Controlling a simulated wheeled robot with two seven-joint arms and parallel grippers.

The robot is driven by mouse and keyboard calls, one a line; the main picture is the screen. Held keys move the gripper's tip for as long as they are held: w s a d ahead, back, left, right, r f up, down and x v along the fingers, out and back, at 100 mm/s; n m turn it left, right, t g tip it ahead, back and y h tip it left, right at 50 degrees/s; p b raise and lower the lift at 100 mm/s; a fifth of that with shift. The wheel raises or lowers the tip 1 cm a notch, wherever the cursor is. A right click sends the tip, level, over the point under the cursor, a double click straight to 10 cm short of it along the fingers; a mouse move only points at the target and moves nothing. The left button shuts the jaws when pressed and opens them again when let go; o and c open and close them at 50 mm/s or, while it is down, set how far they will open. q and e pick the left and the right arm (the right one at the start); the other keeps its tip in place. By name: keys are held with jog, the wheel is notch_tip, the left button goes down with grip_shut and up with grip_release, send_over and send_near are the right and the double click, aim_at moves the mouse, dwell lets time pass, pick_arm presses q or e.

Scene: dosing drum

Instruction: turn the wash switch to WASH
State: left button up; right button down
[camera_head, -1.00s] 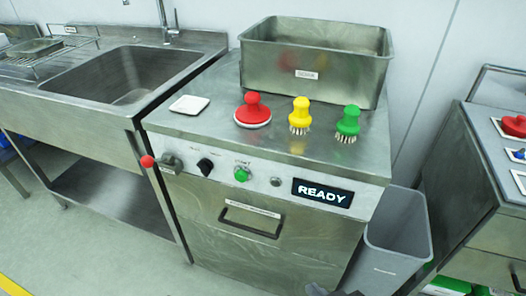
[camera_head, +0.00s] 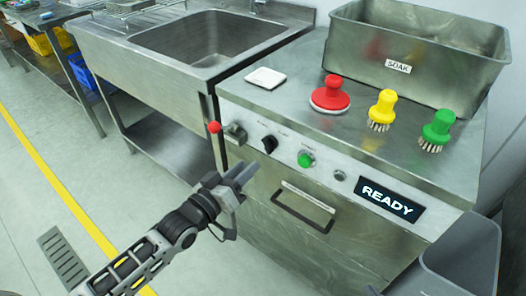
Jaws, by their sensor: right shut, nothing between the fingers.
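A black rotary knob (camera_head: 269,144), which looks like the wash switch, is on the front panel of the steel machine (camera_head: 290,110). Small labels above it are too small to read, so its setting is unclear. A grey lever (camera_head: 235,133) with a red ball end is to its left, a green button (camera_head: 305,159) to its right. My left gripper (camera_head: 246,172) is in front of the machine, below the knob in the picture. Its fingers look slightly apart and empty. Only a dark tip of my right gripper (camera_head: 371,291) shows at the bottom edge.
A lit display (camera_head: 390,200) reads READY. A drawer handle (camera_head: 303,207) sticks out below the panel. A white pad (camera_head: 265,78), red, yellow and green brushes and a SOAK basin (camera_head: 420,45) stand on top. A sink (camera_head: 205,40) is left, a grey bin (camera_head: 462,262) right.

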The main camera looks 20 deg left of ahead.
aim_at(266, 149)
pick_arm(q)
jog(key=x, duration=0.7)
jog(key=shift+w+d+f, duration=0.1)
jog(key=shift+w, duration=0.15)
grip_shut()
